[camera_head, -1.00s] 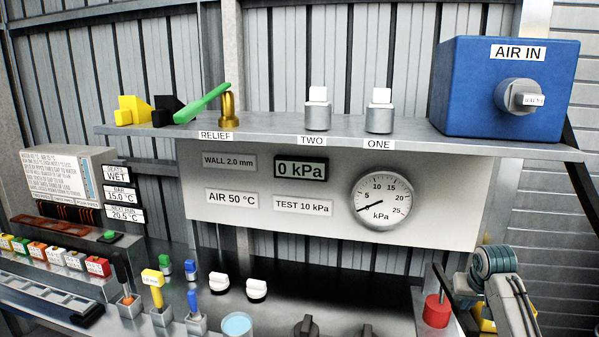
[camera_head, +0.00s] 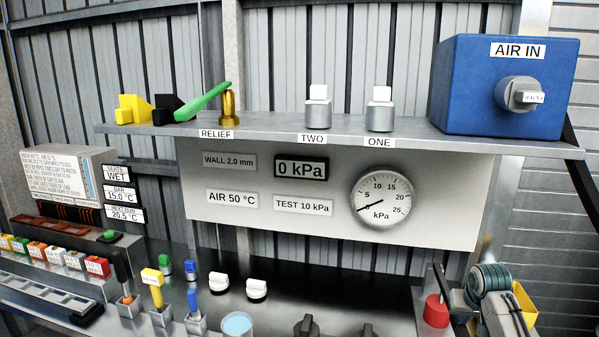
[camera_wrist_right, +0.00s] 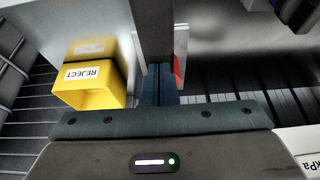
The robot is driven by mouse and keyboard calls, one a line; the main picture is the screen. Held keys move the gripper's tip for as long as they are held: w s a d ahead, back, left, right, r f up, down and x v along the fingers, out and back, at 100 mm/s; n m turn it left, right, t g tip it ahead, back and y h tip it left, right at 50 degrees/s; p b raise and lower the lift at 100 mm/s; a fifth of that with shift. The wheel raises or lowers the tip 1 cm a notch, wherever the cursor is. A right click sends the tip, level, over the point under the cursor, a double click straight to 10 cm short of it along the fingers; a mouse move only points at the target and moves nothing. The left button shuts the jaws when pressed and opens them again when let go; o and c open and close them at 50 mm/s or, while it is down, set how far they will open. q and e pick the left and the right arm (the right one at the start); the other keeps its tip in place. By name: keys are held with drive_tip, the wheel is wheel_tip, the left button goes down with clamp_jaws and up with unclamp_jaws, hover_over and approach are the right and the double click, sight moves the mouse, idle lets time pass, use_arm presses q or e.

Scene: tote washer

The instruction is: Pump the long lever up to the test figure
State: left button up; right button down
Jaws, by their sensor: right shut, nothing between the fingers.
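A dark slanting bar (camera_head: 440,280), perhaps the long lever, stands beside a red cylinder (camera_head: 435,312) at the lower right of the head view. My right gripper (camera_wrist_right: 158,70) is shut and empty in the wrist view. A wide dark bar (camera_wrist_right: 152,25) rises just beyond its fingertips; I cannot tell whether they touch. In the head view my right gripper (camera_head: 464,300) is small and partly hidden near the red cylinder. The digital display (camera_head: 301,169) reads 0 kPa and the dial gauge (camera_head: 381,197) needle points at about 0. A plate (camera_head: 303,206) says TEST 10 kPa. My left gripper is not in view.
A yellow REJECT bin (camera_wrist_right: 88,88) stands left of the fingers in the wrist view. The shelf (camera_head: 280,128) carries a green-handled RELIEF valve (camera_head: 228,108), knobs TWO (camera_head: 318,112) and ONE (camera_head: 380,115), and a blue AIR IN box (camera_head: 470,90). Several small tools and blocks stand lower left.

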sight(462, 328)
drive_tip(key=shift+f+b, duration=0.5)
drive_tip(key=shift+f, duration=1.85)
wheel_tip(462, 328, up, 3)
drive_tip(key=p, duration=0.3)
drive_tip(key=shift+r, duration=3.35)
drive_tip(key=c, duration=2.1)
unclamp_jaws()
drive_tip(key=shift+w, duration=0.1)
